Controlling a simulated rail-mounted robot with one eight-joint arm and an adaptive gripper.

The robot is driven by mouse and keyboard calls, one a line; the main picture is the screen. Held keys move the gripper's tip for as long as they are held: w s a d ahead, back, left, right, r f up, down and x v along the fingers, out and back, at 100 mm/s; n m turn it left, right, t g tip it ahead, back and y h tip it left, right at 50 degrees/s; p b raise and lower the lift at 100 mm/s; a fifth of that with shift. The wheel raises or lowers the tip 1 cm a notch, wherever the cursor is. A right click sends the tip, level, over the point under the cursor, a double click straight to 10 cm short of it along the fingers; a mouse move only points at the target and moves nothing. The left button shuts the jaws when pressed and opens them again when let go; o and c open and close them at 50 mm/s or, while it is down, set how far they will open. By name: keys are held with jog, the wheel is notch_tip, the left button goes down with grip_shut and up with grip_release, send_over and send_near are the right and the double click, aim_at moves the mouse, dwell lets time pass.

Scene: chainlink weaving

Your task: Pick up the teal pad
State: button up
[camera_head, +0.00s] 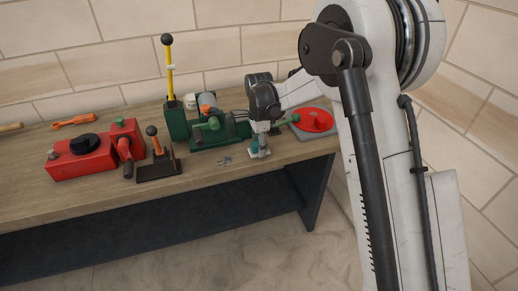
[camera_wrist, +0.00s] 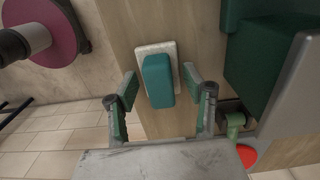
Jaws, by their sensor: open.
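The teal pad (camera_wrist: 158,82) is a rounded block in the wrist view. It lies on a pale, speckled base (camera_wrist: 172,50) on the wooden bench (camera_wrist: 120,25). My gripper (camera_wrist: 161,76) is open, with one finger on each side of the pad and visible gaps between. Nothing appears held. In the head view my gripper (camera_head: 259,142) points down close over the front right part of the bench. The pad cannot be told apart from the finger pads there.
A green machine (camera_head: 211,134) with a yellow lever (camera_head: 169,70) stands just left of my gripper. A red disc (camera_head: 315,120) is to its right. Bare wood lies along the front edge.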

grip_shut()
jog(key=shift+r, duration=0.15)
jog(key=shift+r, duration=0.6)
notch_tip(320, 180, up, 3)
jog(key=shift+f, duration=0.1)
jog(key=s+a+r+b, duration=0.1)
jog(key=s+a+r, duration=0.5)
jog(key=s+a, duration=0.2)
jog(key=shift+s+r, duration=0.25)
jog(key=shift+r, duration=0.15)
